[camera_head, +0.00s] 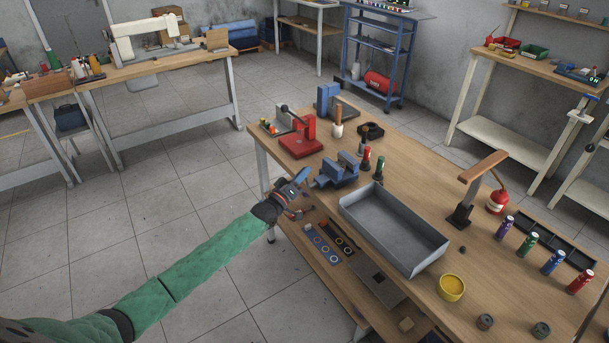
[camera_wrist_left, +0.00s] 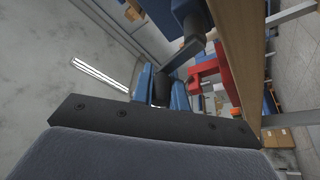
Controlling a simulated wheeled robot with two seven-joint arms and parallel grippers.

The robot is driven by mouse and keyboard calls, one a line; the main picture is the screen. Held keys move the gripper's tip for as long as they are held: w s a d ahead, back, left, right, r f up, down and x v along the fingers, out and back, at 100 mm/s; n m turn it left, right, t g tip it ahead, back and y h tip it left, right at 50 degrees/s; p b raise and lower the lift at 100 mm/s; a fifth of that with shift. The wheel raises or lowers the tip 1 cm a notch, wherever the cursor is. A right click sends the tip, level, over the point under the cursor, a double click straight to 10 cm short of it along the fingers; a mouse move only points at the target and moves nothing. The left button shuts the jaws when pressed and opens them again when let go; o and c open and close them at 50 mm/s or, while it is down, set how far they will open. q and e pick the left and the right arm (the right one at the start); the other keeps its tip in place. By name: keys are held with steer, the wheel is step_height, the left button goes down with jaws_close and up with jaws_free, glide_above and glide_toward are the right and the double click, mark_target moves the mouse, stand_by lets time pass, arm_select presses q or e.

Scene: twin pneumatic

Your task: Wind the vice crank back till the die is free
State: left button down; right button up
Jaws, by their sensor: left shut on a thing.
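The blue vice (camera_head: 338,171) stands at the left edge of the wooden workbench, and part of it also shows at the top of the left wrist view (camera_wrist_left: 190,12). My left gripper (camera_head: 301,177) is just left of the vice, beyond the bench edge. In the left wrist view its two blue fingers (camera_wrist_left: 163,88) are shut on the dark crank handle (camera_wrist_left: 161,90), one finger on each side. A grey crank arm (camera_wrist_left: 184,54) runs from the handle up toward the vice. I cannot make out the die in the vice jaws. My right gripper is not in view.
A grey metal tray (camera_head: 393,228) lies right of the vice. A red press (camera_head: 300,142) stands behind it, and red and green screwdrivers (camera_head: 379,167) stand close by its right side. A lower shelf (camera_head: 313,256) holds flat panels below the bench. The floor left of the bench is clear.

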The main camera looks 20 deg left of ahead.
arm_select(q)
steer(key=shift+w+a+f+n+y, duration=0.1)
steer(key=shift+a+n+y, duration=0.1)
steer(key=shift+n, duration=0.2)
steer(key=shift+w+a+n+y, duration=0.1)
steer(key=shift+n+y, duration=0.1)
steer(key=shift+n, duration=0.2)
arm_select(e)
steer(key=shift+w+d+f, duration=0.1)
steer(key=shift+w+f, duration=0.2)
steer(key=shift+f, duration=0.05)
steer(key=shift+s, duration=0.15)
